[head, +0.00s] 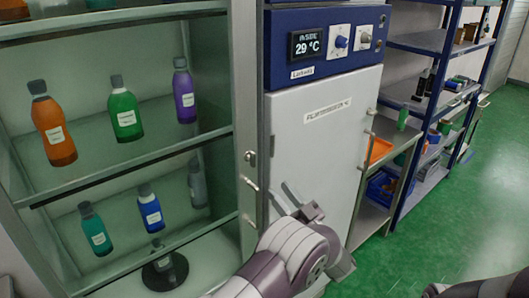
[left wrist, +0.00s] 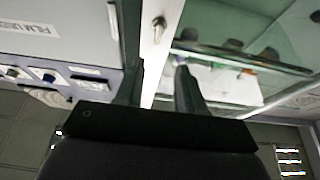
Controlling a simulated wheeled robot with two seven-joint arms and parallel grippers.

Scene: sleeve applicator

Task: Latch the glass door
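The glass door (head: 130,160) fronts the tall cabinet at the left of the head view, with bottles showing behind the pane. On the pale metal upright at its right side is a small metal latch (head: 250,157), with a small handle (head: 251,184) below it. The latch also shows in the left wrist view (left wrist: 159,24). My left gripper (head: 301,207) is open and empty, right of the upright and lower than the latch. In the left wrist view its fingers (left wrist: 158,85) stand apart, with the upright between them in the picture. I cannot tell whether the latch is fastened.
A white incubator (head: 318,130) with a blue control panel (head: 325,45) stands right beside the cabinet, close to my left gripper. Blue shelving (head: 425,100) stands farther right. The green floor (head: 480,210) at the right is clear. Part of my right arm shows at the bottom right.

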